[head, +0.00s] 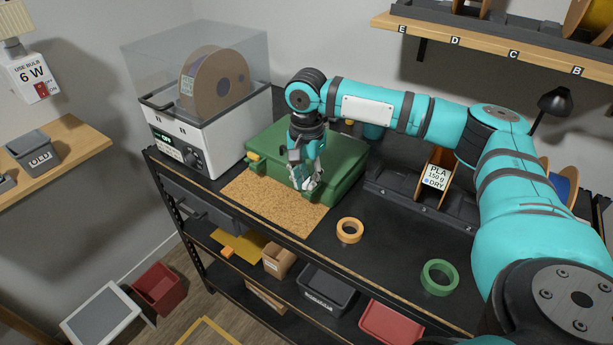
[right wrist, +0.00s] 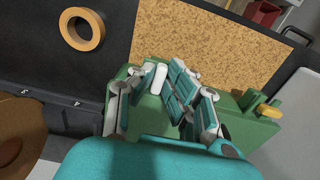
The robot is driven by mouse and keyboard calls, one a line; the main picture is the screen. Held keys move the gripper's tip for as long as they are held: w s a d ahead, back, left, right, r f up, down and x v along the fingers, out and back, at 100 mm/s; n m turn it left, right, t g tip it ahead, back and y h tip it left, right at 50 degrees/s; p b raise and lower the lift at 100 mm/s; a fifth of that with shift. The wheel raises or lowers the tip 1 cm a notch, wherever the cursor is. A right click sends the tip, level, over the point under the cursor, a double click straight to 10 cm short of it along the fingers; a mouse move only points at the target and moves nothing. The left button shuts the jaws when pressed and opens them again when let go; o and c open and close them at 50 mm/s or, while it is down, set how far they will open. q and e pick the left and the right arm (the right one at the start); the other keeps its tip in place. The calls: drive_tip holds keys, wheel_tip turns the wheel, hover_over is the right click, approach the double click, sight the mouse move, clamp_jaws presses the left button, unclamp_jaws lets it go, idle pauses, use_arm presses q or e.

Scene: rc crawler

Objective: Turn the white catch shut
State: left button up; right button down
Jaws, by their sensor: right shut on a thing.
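A green case (head: 345,150) lies closed on the bench behind a cork mat (head: 262,200). Its front edge also shows in the right wrist view. The white catch (right wrist: 157,78) is on that front edge, at the right in the head view, where the gripper mostly hides it. My right gripper (head: 306,180) reaches down at it, and its fingers (right wrist: 160,95) are shut on the white catch. A yellow catch (head: 253,156) is at the other end of the front edge; it also shows in the right wrist view (right wrist: 268,111). My left gripper is out of view.
A filament dryer (head: 205,125) with a spool stands left of the case. An orange tape ring (head: 350,230) and a green one (head: 439,277) lie on the bench to the right. A dark spool rack (head: 410,201) runs behind them. Bins fill the shelf below.

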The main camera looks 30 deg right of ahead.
drive_tip(key=shift+r+p, duration=0.2)
drive_tip(key=shift+p, duration=0.15)
drive_tip(key=n+p, duration=0.4)
drive_tip(key=p, duration=0.2)
drive_tip(key=n+p, duration=0.5)
drive_tip(key=p, duration=0.2)
drive_tip(key=shift+s+d+r+p, duration=0.1)
drive_tip(key=shift+s+p, duration=0.1)
drive_tip(key=shift+p, duration=0.1)
drive_tip(key=shift+n+p, duration=0.6)
drive_tip(key=shift+n, duration=0.4)
drive_tip(key=shift+d+f+n+p, duration=0.1)
drive_tip(key=shift+f+n+p, duration=0.2)
drive_tip(key=shift+n, duration=0.6)
drive_tip(key=n, duration=0.4)
drive_tip(key=shift+w+d+n, duration=0.1)
drive_tip(key=shift+d+n, duration=0.05)
drive_tip(key=shift+n, duration=0.25)
drive_tip(key=shift+r, duration=0.1)
drive_tip(key=c, duration=1.4)
unclamp_jaws()
drive_tip(key=shift+o, duration=0.2)
